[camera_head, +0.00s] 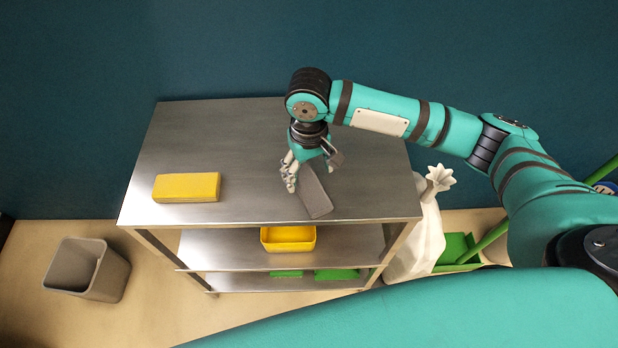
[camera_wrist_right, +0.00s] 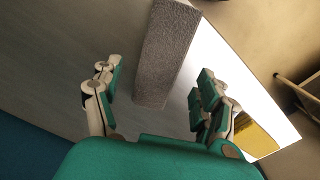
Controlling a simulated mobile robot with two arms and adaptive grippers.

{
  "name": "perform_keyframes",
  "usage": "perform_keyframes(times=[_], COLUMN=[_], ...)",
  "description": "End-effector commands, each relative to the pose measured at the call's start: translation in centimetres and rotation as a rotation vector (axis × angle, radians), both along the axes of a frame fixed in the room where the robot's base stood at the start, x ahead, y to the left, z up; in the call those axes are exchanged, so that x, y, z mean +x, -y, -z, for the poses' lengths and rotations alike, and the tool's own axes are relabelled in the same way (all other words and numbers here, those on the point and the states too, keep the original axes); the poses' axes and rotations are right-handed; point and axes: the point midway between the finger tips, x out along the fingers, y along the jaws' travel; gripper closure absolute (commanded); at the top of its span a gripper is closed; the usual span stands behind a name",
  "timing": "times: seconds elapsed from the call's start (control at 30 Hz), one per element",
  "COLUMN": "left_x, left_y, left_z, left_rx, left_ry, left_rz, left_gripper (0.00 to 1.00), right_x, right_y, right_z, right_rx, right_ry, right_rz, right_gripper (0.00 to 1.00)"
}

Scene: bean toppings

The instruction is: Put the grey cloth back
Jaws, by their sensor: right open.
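The grey cloth (camera_head: 313,194) is a folded, narrow block lying on the steel table top (camera_head: 240,135), near its right side. In the right wrist view the cloth (camera_wrist_right: 166,50) lies ahead, its near end between the two sides of the fingers. My right gripper (camera_head: 304,172) is open above the table at the cloth's far end. In its wrist view the right gripper (camera_wrist_right: 155,95) has its fingers spread, with gaps to the cloth on both sides. I cannot tell its exact height above the cloth. My left gripper is not in view.
A yellow block, perhaps a folded cloth (camera_head: 187,187), lies at the left of the top. A yellow bin (camera_head: 288,246) stands on the shelf below, green items (camera_head: 336,274) lower. A grey waste bin (camera_head: 70,283) and a white sack (camera_head: 424,240) flank the table.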

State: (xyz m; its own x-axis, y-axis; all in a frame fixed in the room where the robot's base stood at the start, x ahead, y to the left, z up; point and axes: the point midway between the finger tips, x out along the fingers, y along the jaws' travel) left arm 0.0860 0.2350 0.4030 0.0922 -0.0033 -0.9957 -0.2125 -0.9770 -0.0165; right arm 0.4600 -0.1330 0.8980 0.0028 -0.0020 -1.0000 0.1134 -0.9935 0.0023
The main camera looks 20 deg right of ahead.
Motion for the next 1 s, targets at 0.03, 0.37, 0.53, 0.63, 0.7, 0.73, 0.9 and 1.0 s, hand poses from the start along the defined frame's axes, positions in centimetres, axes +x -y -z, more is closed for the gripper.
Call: perform_keyframes(times=[0.03,0.37,0.53,0.63,0.7,0.73,0.9,1.0], left_x=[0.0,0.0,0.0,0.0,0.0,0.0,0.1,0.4], left_y=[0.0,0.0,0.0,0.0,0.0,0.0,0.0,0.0], left_z=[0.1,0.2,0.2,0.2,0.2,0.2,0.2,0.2], left_rx=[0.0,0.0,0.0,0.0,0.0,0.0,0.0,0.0], left_ry=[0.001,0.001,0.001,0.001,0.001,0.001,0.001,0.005], left_rz=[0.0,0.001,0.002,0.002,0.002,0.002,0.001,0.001], left_gripper=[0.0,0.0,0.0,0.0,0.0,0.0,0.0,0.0], right_x=[0.1,0.0,0.0,0.0,0.0,0.0,0.0,0.0], right_y=[-0.1,-0.1,-0.1,-0.1,-0.1,-0.1,-0.2,-0.9], right_z=[-1.2,-7.2,-8.2,-8.3,-8.3,-8.3,-8.1,-7.2], right_rx=[0.002,0.002,0.001,0.001,0.001,0.001,0.006,0.033], right_ry=[0.004,0.001,-0.001,-0.002,-0.002,-0.002,-0.001,0.002], right_rz=[-0.001,-0.001,-0.001,-0.001,-0.001,-0.001,-0.003,-0.015], right_gripper=[0.25,0.25,0.25,0.25,0.25,0.25,0.25,0.25])
